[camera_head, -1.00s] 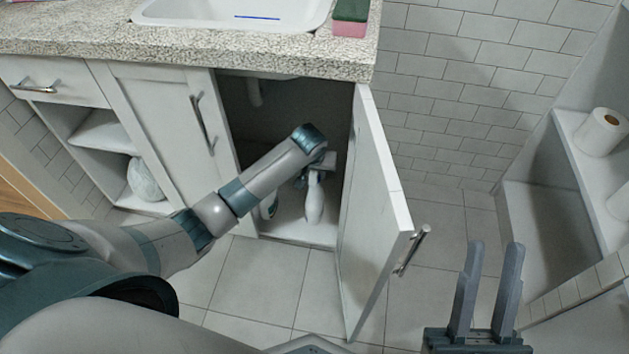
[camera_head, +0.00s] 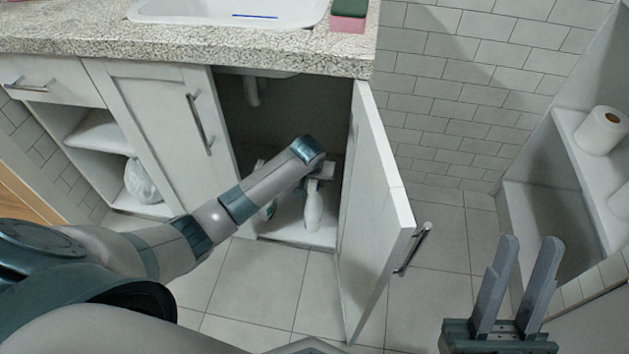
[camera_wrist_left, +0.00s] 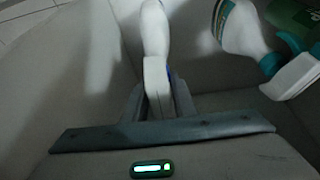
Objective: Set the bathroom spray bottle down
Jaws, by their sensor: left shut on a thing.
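The white spray bottle (camera_head: 313,208) is upright inside the open sink cabinet, low over the cabinet floor (camera_head: 290,228). I cannot tell whether its base touches that floor. My left gripper (camera_wrist_left: 158,100) is shut on the bottle's upper part; the bottle's white body (camera_wrist_left: 154,30) extends beyond the fingers in the left wrist view. In the head view my left wrist partly hides the grip. My right gripper (camera_head: 528,245) is open and empty, outside the cabinet at the lower right.
A second bottle with a teal and white spray head (camera_wrist_left: 285,60) stands close by, left of the held one in the head view (camera_head: 268,208). The open cabinet door (camera_head: 375,220) bounds the right side. The counter (camera_head: 200,45) overhangs above. Toilet rolls (camera_head: 602,131) sit on right shelves.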

